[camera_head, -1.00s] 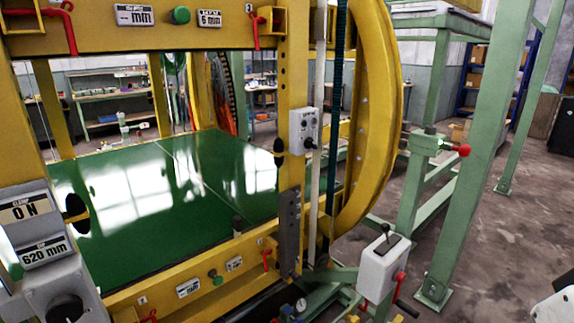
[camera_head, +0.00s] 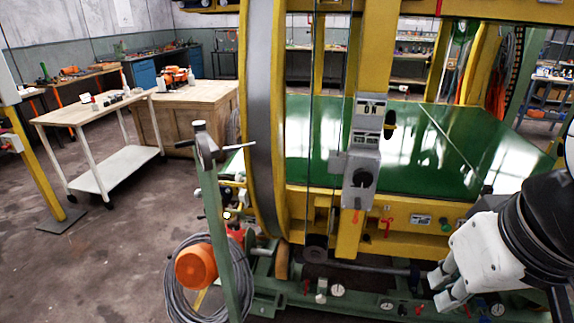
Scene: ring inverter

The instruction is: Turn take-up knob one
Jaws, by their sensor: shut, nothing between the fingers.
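I cannot tell which part is take-up knob one; no readable label names it. Knobs in view are a dark round knob (camera_head: 361,179) on the grey control box (camera_head: 352,202), a black knob (camera_head: 390,121) beside the box's upper plates, and a green knob (camera_head: 447,225) on the yellow lower beam, right of a small label plate. My gripper (camera_head: 438,288) is at the lower right, its white fingers pointing left and down. It is shut and empty, in front of the machine's lower right part. Whether it touches anything there is unclear.
The yellow ring frame (camera_head: 262,120) stands around a green bed (camera_head: 400,150). Gauges and small red handles line the green base (camera_head: 345,303). A green post (camera_head: 222,240), an orange reel (camera_head: 196,263) with coiled cable and a wooden-topped cart (camera_head: 92,110) are left.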

